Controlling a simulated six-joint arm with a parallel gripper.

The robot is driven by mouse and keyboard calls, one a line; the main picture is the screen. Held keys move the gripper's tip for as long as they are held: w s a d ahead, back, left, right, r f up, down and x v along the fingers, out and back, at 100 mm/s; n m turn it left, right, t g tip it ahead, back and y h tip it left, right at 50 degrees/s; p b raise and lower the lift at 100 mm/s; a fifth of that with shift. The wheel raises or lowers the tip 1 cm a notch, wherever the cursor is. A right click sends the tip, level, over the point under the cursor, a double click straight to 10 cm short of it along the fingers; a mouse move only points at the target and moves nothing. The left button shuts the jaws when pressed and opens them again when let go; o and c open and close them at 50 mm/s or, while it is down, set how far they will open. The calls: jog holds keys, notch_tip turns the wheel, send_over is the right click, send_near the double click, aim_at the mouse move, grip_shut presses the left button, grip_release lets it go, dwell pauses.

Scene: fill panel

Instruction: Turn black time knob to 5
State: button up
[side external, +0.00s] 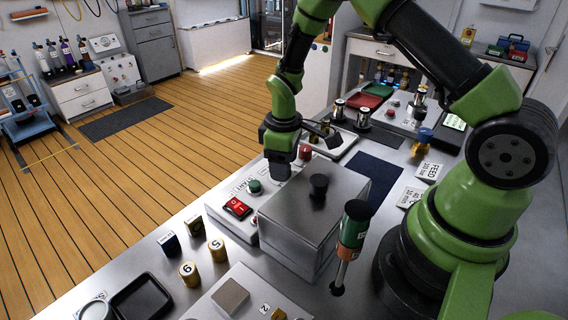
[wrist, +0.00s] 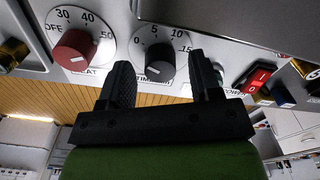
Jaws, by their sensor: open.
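The black time knob (wrist: 160,48) sits on its white dial (wrist: 183,38), marked 0, 5, 10 and 15, in the wrist view. A small pale mark shows near the knob's lower edge, but I cannot read its setting surely. My gripper (wrist: 160,63) is open, with one dark finger on each side of the knob in that view. I cannot tell whether either finger touches it. In the side view my gripper (side external: 278,170) points down over the white control panel (side external: 218,202), and the time knob is hidden there.
A red knob (wrist: 75,48) with its own dial is left of the time knob. A red switch (wrist: 257,77) is on the right. In the side view, a steel box (side external: 305,215) with a black top handle stands close to my gripper.

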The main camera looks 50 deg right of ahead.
jog(key=shift+f, duration=0.35)
jog(key=c, duration=0.9)
jog(key=shift+c, duration=0.2)
jog(key=shift+m, duration=0.3)
jog(key=m, duration=0.8)
jog(key=shift+m, duration=0.3)
